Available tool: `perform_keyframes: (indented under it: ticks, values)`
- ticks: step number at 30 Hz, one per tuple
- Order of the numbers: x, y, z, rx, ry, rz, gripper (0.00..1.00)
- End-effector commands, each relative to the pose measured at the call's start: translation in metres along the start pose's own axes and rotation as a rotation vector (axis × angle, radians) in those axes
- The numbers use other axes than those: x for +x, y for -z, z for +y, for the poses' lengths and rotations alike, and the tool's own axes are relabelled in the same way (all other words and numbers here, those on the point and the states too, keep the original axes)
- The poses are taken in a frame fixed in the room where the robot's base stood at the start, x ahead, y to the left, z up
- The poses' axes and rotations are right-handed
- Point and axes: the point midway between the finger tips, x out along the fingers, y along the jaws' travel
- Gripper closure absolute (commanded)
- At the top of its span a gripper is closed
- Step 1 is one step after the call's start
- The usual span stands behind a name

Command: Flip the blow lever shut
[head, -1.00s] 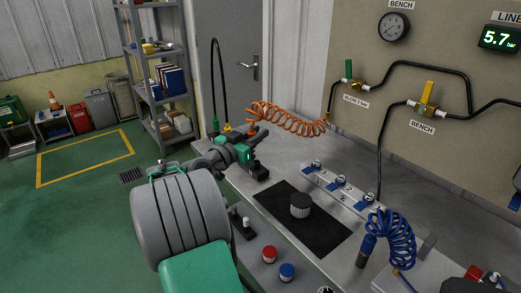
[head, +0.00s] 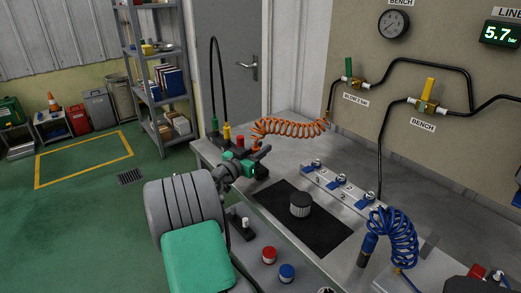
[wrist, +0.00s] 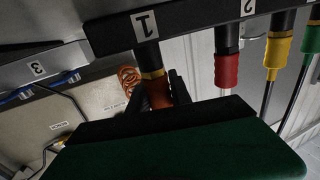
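The blow valve's green lever (head: 348,69) stands upright on a brass valve on the wall board, above the label that appears to read BLOW. My gripper (head: 264,153) is over the bench's far left end, well below and left of that lever. In the wrist view, my gripper's dark fingers (wrist: 160,92) stand apart on either side of an orange coupling (wrist: 158,93) under the plate marked 1. Contact with it is unclear. The lever is not recognisable in the wrist view.
A yellow lever (head: 428,89) stands on the BENCH valve to the right. An orange coiled hose (head: 290,126) hangs between my gripper and the board. Red (wrist: 228,68), yellow (wrist: 277,52) and green (wrist: 308,42) couplings stand beside my gripper.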

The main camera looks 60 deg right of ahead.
Motion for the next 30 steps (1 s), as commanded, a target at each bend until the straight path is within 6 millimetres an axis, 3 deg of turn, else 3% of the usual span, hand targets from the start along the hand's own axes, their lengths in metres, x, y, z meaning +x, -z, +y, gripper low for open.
perform_keyframes:
  ticks: [6,18,21,24,30]
  values:
    - [0.000,0.001,0.000,0.000,0.000,0.000,0.56]
    - [0.000,0.007,0.000,-0.002,0.000,-0.001,0.55]
    - [-0.026,-0.001,-0.002,0.000,0.006,-0.001,0.55]
    - [-0.048,0.006,0.001,0.002,0.005,0.000,0.55]
    - [-0.076,0.008,0.002,0.000,0.003,0.000,0.55]
